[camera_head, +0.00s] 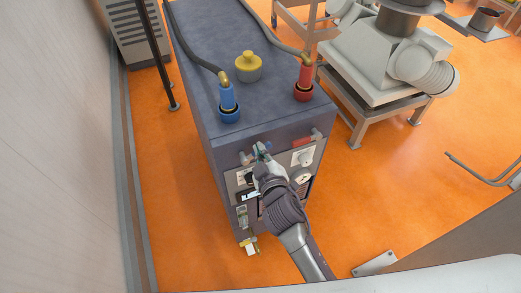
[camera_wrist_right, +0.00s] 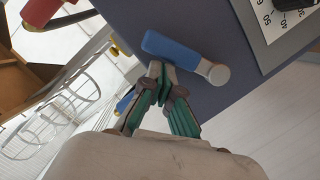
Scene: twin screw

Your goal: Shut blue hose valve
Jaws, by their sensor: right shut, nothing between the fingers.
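The blue valve lever (camera_wrist_right: 172,50) sticks out from a grey round pivot on the front of the dark machine (camera_head: 225,140). In the head view the valve's grey pivot (camera_head: 243,157) is at the upper left of the front, and my gripper partly hides the lever. My right gripper (camera_head: 262,152) is shut and empty at the lever. My left gripper is not in view.
A red valve lever (camera_head: 303,140) is to the right on the same front. Dials and labels sit below. On top are a blue hose fitting (camera_head: 228,97), a red one (camera_head: 304,76) and a yellow cap (camera_head: 248,67). The orange floor (camera_head: 180,220) is clear at left.

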